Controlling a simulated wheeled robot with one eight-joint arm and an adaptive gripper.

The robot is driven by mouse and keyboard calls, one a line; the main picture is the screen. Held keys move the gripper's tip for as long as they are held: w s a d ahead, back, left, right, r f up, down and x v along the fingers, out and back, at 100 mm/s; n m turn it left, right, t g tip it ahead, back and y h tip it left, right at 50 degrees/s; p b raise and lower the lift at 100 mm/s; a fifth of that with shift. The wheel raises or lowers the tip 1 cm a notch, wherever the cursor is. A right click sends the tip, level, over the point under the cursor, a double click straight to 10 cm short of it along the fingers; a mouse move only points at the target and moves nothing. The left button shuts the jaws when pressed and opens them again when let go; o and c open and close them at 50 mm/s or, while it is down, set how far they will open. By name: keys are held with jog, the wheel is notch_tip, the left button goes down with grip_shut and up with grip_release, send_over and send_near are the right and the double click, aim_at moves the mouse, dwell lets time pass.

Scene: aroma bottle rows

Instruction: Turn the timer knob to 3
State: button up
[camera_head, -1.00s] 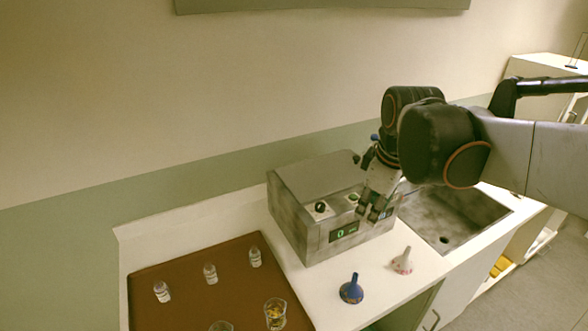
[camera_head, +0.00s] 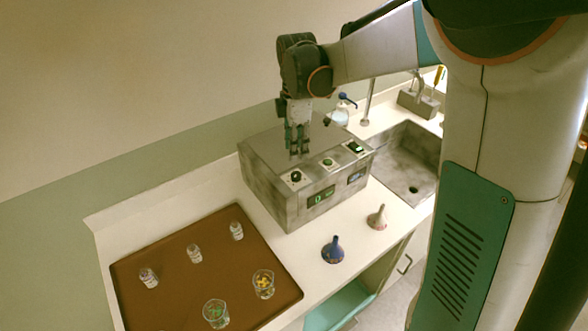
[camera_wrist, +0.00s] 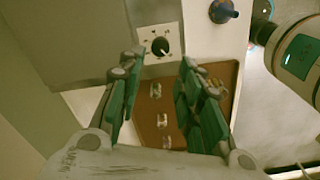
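The timer knob (camera_head: 295,177) is a small black dial on a white plate, on top of a grey metal box (camera_head: 264,190). It also shows in the wrist view (camera_wrist: 160,46), with marks around it; its setting is too small to read. A green display (camera_head: 320,197) on the box's front seems to read 0. My gripper (camera_head: 298,152) points down over the box top, behind the knob and apart from it. In the wrist view my gripper (camera_wrist: 154,90) has its two green fingers spread, with nothing between them, and the knob lies beyond the fingertips.
The box top also carries a green button (camera_head: 327,163) and a black switch (camera_head: 354,147). A brown tray (camera_head: 180,268) with small bottles and two glasses is at left. A blue funnel (camera_head: 333,250) and a pale funnel (camera_head: 377,217) stand in front. A sink (camera_head: 408,160) is at right.

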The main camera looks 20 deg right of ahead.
aim_at(296, 174)
notch_tip(296, 174, down, 10)
jog(key=shift+r+b, duration=0.25)
jog(key=shift+b, duration=0.35)
grip_shut()
